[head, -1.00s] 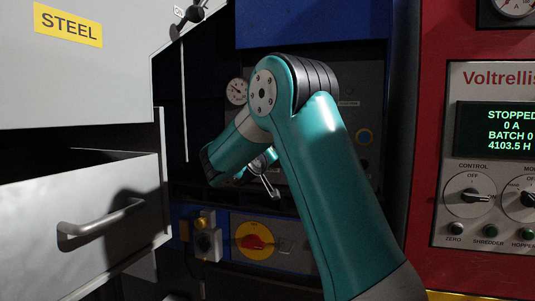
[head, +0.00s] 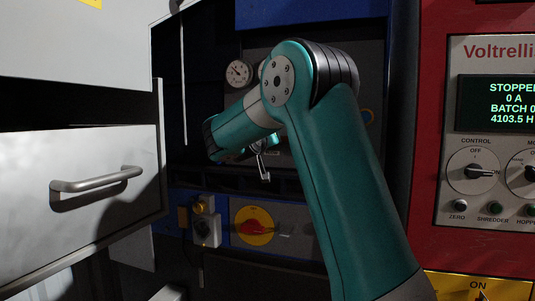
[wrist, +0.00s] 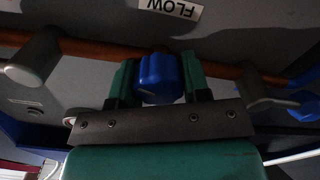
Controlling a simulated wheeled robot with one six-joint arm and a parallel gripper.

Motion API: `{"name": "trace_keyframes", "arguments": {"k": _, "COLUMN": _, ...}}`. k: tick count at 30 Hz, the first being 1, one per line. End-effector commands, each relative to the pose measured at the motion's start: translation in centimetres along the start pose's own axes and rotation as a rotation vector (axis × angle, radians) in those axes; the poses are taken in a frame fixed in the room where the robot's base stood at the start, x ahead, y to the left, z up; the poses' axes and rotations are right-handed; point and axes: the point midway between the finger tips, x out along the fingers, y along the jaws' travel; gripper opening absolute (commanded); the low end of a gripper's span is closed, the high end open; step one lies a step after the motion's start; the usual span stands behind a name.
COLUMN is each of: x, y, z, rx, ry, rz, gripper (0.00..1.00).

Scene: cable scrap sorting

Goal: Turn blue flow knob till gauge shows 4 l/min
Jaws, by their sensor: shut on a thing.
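The blue flow knob (wrist: 158,76) is in the middle of the wrist view, below a white FLOW label (wrist: 171,6). My gripper (wrist: 158,88) has its green fingers on both sides of the knob and is shut on it. In the head view my gripper (head: 262,160) shows small beside the dark panel, with my arm in front; the knob cannot be made out there. A round white gauge (head: 238,73) is on the panel at the upper left of my arm. Its needle shows, but the numbers are too small to read.
A copper pipe (wrist: 95,54) runs behind the knob, with grey fittings (wrist: 36,62) either side. A pale drawer (head: 70,215) with a handle is at left. A red cabinet (head: 432,60) with a display and dials is at right. A yellow-and-red switch (head: 255,226) sits below.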

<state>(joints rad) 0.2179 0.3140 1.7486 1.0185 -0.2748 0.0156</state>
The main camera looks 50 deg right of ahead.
Motion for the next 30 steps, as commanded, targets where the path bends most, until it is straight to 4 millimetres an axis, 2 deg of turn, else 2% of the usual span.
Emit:
{"name": "trace_keyframes", "arguments": {"k": 1, "x": 0.0, "y": -0.22, "z": 0.69, "rx": 0.038, "ry": 0.002, "rz": 0.002, "gripper": 0.19}}
{"name": "trace_keyframes", "arguments": {"k": 6, "x": 0.0, "y": -0.03, "z": 0.31, "rx": 0.122, "ry": 0.0, "rz": 0.001, "gripper": 0.2}}
{"name": "trace_keyframes", "arguments": {"k": 17, "x": -0.01, "y": 0.09, "z": 0.01, "rx": 0.137, "ry": -0.002, "rz": 0.0, "gripper": 0.2}}
{"name": "trace_keyframes", "arguments": {"k": 18, "x": -0.01, "y": 0.09, "z": 0.01, "rx": 0.137, "ry": -0.002, "rz": 0.0, "gripper": 0.5}}
{"name": "trace_keyframes", "arguments": {"k": 21, "x": -0.01, "y": 0.09, "z": 0.0, "rx": 0.137, "ry": -0.001, "rz": 0.0, "gripper": 0.69}}
{"name": "trace_keyframes", "arguments": {"k": 30, "x": -0.25, "y": 0.02, "z": 0.02, "rx": 0.137, "ry": 0.0, "rz": -0.001, "gripper": 0.69}}
